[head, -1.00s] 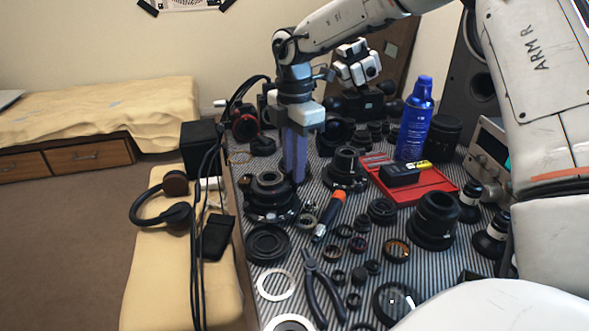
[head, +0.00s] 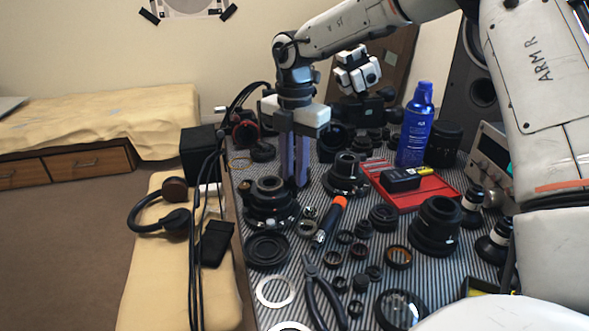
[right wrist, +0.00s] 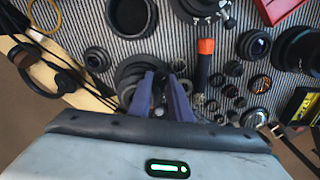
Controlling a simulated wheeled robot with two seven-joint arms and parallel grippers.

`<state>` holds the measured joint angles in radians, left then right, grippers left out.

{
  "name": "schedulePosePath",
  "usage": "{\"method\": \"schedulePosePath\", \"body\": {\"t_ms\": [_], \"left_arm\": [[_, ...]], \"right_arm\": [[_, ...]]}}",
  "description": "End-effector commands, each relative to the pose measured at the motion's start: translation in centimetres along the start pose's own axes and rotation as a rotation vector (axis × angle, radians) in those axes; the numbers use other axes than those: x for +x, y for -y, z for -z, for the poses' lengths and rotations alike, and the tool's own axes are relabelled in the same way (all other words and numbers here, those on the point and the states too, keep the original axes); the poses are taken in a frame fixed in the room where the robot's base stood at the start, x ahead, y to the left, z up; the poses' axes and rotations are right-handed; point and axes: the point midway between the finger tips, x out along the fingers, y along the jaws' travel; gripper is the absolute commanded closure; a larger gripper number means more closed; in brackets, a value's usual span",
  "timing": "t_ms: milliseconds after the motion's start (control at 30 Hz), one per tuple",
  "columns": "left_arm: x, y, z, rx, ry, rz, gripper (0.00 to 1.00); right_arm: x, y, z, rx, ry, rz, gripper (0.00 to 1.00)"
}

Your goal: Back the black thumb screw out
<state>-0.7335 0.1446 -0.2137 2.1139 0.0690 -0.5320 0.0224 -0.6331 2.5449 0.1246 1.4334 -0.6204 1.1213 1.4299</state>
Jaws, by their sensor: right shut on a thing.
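My right gripper (head: 296,182) points straight down beside the black lens assembly (head: 268,203) on the striped mat. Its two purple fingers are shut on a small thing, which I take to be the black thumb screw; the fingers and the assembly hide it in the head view. In the right wrist view, the fingertips (right wrist: 163,78) reach over the dark round lens assembly (right wrist: 130,74), with a narrow gap between them. The screw is not clearly visible there. My left gripper is not in view.
A screwdriver with an orange end (head: 329,220) lies close to the assembly. Black lens barrels (head: 346,174), loose rings, pliers (head: 325,292) and a red tray (head: 412,201) crowd the striped mat. A blue spray can (head: 415,130) stands behind.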

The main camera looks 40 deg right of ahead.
Motion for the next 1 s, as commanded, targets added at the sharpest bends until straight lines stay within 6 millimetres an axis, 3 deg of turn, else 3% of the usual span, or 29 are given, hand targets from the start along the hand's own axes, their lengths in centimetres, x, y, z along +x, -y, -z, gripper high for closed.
{"method": "schedulePosePath", "body": {"t_ms": [133, 167, 267, 667, 1000], "left_arm": [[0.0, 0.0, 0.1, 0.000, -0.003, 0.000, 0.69], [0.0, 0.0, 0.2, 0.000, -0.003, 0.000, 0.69], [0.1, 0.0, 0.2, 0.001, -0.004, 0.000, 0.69], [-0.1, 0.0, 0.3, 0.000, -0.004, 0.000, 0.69], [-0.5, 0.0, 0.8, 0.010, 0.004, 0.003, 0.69]], "right_arm": [[0.0, 0.0, 0.0, 0.001, 0.000, 0.000, 1.00], [0.0, 0.0, 0.0, 0.001, 0.000, 0.000, 0.81], [0.0, 0.0, 0.0, 0.002, 0.000, 0.000, 0.64], [-0.9, -0.1, 0.0, 0.002, 0.001, -0.002, 0.63], [-7.3, -0.1, 0.0, 0.002, 0.001, -0.004, 0.63]]}}
